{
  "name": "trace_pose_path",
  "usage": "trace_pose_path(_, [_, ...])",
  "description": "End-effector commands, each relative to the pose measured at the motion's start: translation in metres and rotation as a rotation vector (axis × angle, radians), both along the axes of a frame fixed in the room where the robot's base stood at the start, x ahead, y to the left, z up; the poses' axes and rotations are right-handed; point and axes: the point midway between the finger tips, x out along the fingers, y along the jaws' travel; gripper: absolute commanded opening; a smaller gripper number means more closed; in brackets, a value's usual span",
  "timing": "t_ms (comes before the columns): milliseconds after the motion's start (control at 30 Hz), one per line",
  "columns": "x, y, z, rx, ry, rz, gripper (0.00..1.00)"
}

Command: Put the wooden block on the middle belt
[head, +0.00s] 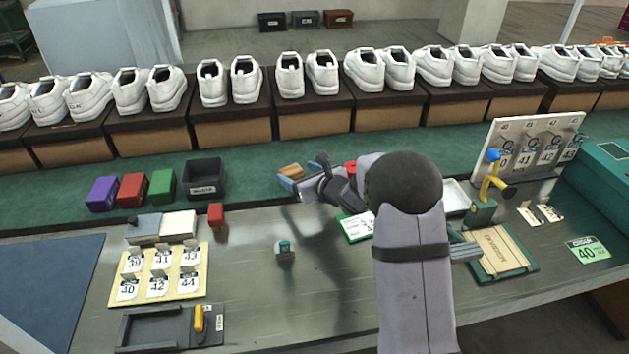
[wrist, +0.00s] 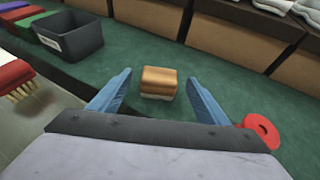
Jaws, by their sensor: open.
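The wooden block (head: 291,171) lies on the green belt (head: 250,186), in front of the row of shoe boxes. In the wrist view the wooden block (wrist: 158,82) shows a brown, rounded top and a paler lower edge. My gripper (head: 299,183) is open just in front of the block. In the wrist view the blue fingers of my gripper (wrist: 158,95) stand apart to the left and right of the block, with clear gaps on both sides. In the head view my arm and fingers cover part of the surroundings.
A red ring-shaped object (wrist: 261,131) lies on the belt right of my fingers. A black bin (head: 204,178) and purple, red and green blocks (head: 132,188) stand to the left. White shoes on boxes (head: 316,113) line the back. The belt between bin and block is clear.

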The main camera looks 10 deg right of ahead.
Motion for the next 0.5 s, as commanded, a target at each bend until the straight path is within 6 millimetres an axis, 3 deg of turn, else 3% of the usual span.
trace_pose_path(500, [-0.070,-0.030,0.031,0.000,-0.001,-0.002,0.70])
